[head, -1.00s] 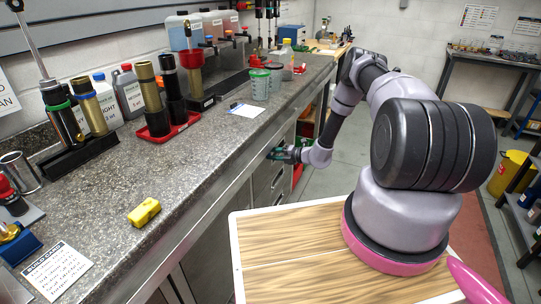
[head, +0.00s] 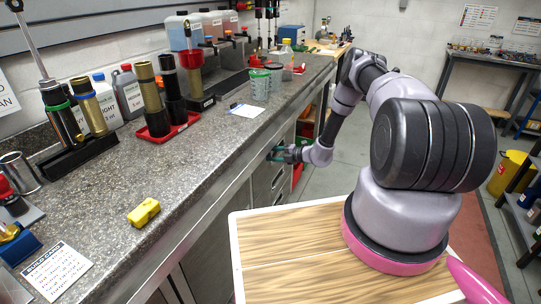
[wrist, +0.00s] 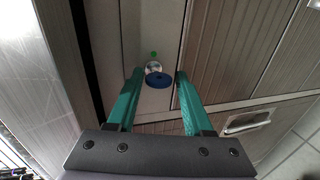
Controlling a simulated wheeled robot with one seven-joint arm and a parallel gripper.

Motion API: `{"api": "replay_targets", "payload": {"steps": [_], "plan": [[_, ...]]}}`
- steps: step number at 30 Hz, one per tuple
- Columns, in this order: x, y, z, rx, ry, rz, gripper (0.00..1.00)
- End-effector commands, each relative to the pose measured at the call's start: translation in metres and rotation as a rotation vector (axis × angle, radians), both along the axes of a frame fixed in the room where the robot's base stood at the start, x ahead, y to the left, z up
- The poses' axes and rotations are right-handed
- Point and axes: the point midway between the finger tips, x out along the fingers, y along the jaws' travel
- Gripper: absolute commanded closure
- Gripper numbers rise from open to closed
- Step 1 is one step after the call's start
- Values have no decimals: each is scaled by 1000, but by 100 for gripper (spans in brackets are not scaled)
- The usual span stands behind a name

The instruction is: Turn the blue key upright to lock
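The blue key (wrist: 159,81) shows in the wrist view as a round blue head in front of a silver lock (wrist: 153,67) on a pale panel of the cabinet. A green dot (wrist: 153,54) is on the panel just above the lock. My gripper (wrist: 160,72) is open, with one teal finger on each side of the key and a visible gap to each. I cannot tell how deep the fingertips reach around it. In the head view my gripper (head: 283,154) is at the cabinet front below the counter edge; the key is hidden there.
The stone counter (head: 200,160) overhangs the cabinet front on the left. A yellow block (head: 144,212) and a card (head: 57,271) lie on it. A metal drawer handle (wrist: 247,122) is to the right of my fingers in the wrist view. The floor right of the cabinets is open.

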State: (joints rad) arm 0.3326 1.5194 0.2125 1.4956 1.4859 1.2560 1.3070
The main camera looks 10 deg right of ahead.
Motion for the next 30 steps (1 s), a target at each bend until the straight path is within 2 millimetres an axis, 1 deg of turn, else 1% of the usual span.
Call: {"api": "replay_targets", "payload": {"steps": [10,13,17,24,30], "plan": [[0,0,1,0,-1,0,29],[-3,-5,2,1,-1,-1,29],[-13,-21,7,0,0,-3,29],[-41,-59,20,0,-1,-3,29],[-57,-80,26,0,0,-1,29]]}}
